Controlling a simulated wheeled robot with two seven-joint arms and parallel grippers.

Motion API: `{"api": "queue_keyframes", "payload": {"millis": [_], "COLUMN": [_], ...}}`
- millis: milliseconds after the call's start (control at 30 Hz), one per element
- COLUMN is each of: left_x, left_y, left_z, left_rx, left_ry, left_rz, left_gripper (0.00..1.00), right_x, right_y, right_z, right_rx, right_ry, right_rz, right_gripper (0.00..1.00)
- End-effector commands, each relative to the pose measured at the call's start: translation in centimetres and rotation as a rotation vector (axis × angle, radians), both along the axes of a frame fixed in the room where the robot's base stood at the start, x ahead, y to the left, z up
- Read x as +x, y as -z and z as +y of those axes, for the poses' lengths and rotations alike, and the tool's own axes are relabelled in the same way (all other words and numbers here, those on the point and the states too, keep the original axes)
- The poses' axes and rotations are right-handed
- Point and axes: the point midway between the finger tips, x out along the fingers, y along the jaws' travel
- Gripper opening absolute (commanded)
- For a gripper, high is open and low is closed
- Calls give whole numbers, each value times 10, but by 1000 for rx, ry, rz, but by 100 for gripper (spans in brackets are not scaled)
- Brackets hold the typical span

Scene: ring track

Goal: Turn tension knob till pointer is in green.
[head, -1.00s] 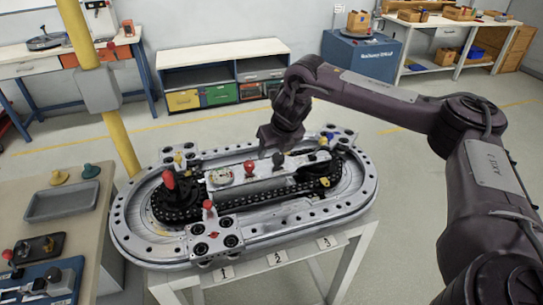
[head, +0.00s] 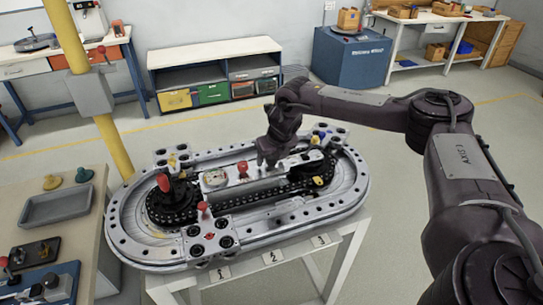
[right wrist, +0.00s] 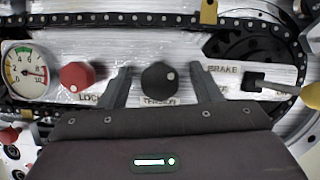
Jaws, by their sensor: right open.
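The black tension knob (right wrist: 160,78) sits on the white panel in the right wrist view, above the word TENSION. My right gripper (right wrist: 163,76) is open, with one finger on each side of the knob and visible gaps between. In the head view my right gripper (head: 270,158) is over the panel and hides the knob. The round gauge (right wrist: 25,72) at the left has coloured arcs, red on its right side. It also shows in the head view (head: 215,179). Its pointer seems to lie toward the right; its exact zone is too small to tell. My left gripper is out of view.
A red LOCK knob (right wrist: 76,76) stands just left of the left finger. A BRAKE lever with a yellow end (right wrist: 312,95) lies to the right. A chain (head: 285,188) runs around the panel on the oval track (head: 345,200). A red-topped lever (head: 163,183) stands left.

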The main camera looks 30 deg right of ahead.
Motion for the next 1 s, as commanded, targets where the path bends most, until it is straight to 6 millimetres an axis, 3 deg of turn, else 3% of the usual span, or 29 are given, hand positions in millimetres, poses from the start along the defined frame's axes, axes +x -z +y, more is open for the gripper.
{"api": "queue_keyframes", "payload": {"millis": [67, 400, 733, 1000], "left_x": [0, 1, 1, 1], "left_y": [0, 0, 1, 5], "left_z": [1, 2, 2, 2], "left_rx": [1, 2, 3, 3], "left_ry": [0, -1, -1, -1], "left_rz": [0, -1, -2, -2], "left_gripper": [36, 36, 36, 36], "right_x": [0, 0, 0, 0], "right_y": [0, 0, 0, 1], "right_z": [0, 0, -1, -1], "right_rx": [0, 0, 0, 2], "right_ry": [0, 1, -48, -223], "right_rz": [0, 0, -1, 0], "right_gripper": [56, 13, 13, 13]}}
